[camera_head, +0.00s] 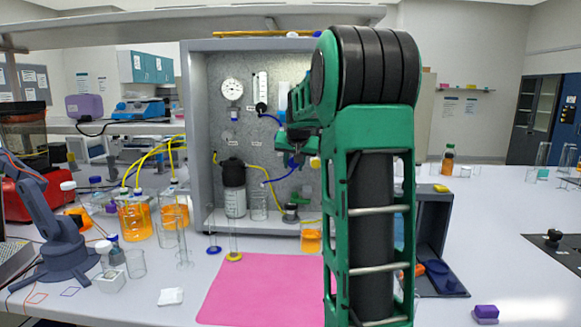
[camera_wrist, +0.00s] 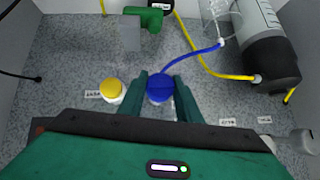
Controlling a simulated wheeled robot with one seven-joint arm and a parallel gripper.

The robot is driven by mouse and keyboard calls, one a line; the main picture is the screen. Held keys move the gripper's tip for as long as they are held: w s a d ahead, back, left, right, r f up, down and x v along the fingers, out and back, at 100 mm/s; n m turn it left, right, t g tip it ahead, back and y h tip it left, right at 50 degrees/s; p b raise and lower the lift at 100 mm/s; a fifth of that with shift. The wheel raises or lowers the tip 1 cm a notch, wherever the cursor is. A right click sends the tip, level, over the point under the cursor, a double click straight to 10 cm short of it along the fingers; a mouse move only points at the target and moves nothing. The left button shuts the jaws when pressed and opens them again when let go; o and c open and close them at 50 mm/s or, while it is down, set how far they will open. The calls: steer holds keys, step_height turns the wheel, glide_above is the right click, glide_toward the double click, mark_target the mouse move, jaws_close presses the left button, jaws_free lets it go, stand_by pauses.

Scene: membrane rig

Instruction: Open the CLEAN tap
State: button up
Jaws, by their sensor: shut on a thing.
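My gripper (camera_wrist: 160,80) is at the grey speckled back panel of the rig, its two green fingers shut on a round blue tap knob (camera_wrist: 159,90). A yellow tap knob (camera_wrist: 111,88) on a white base sits just left of the fingers in the wrist view, clear of them. A small label beside the yellow knob is too small to read, and no label shows by the blue one. In the head view my gripper (camera_head: 302,148) is in front of the panel, and the blue knob (camera_head: 292,163) and yellow knob (camera_head: 315,162) show under it.
A dark-capped vessel (camera_head: 234,190) with tubing stands in the rig (camera_head: 191,130), below a round gauge (camera_head: 232,89). A blue tube (camera_wrist: 195,56) runs near my fingers. Bottles of orange liquid (camera_head: 134,220) and glassware stand left of a pink mat (camera_head: 262,285).

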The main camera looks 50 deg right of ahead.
steer(key=shift+w+a, duration=0.15)
steer(key=shift+a, duration=0.05)
steer(key=o, duration=1)
steer(key=shift+o, duration=0.2)
steer(key=shift+r, duration=0.1)
steer(key=shift+s+a+r, duration=0.1)
steer(key=shift+s+r, duration=0.15)
steer(key=v, duration=0.9)
steer(key=shift+s+a, duration=0.25)
steer(key=shift+a, duration=0.05)
steer(key=shift+r, duration=0.15)
